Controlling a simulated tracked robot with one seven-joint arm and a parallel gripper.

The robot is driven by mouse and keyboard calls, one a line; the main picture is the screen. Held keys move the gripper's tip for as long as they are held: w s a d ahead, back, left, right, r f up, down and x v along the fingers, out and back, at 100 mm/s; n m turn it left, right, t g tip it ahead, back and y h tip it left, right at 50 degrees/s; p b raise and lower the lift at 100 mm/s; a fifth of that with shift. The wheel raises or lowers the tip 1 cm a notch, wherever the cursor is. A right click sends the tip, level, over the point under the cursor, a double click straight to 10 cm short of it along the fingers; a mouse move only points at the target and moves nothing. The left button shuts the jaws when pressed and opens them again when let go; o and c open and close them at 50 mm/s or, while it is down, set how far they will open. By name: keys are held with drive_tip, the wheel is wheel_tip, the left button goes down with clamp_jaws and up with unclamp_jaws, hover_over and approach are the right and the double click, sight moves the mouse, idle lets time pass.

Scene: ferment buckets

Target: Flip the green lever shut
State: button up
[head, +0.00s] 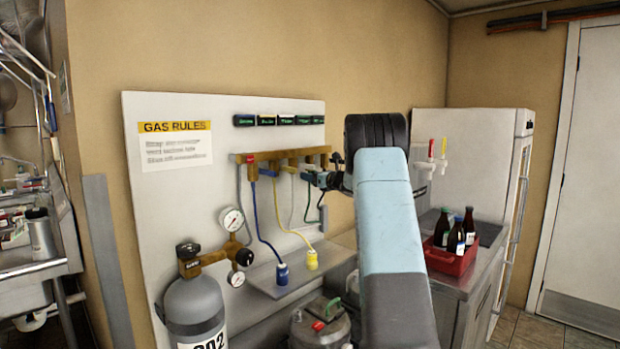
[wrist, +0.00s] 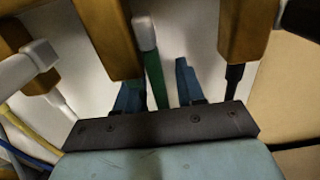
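The green lever (wrist: 155,80) shows in the wrist view as a green bar running down from a pale grey pivot beside a brass valve body. It stands between the two blue fingers of my gripper (wrist: 160,76), nearer the left finger. A gap shows between the lever and the right finger, so my gripper is open around it. Whether the left finger touches it, I cannot tell. In the head view my gripper (head: 314,178) is at the right end of the brass manifold (head: 285,156), and I cannot make out the green lever there.
Another brass body (wrist: 246,30) with a black hose is close to the right finger; a white lever (wrist: 35,65) is at left. Blue (head: 260,220) and yellow hoses (head: 288,229) hang below the manifold. A gas cylinder (head: 195,309) and a red crate (head: 451,262) of bottles stand nearby.

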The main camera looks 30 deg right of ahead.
drive_tip(key=shift+w+a, duration=0.1)
drive_tip(key=shift+w, duration=0.2)
drive_tip(key=shift+c, duration=0.2)
clamp_jaws()
idle(0.3)
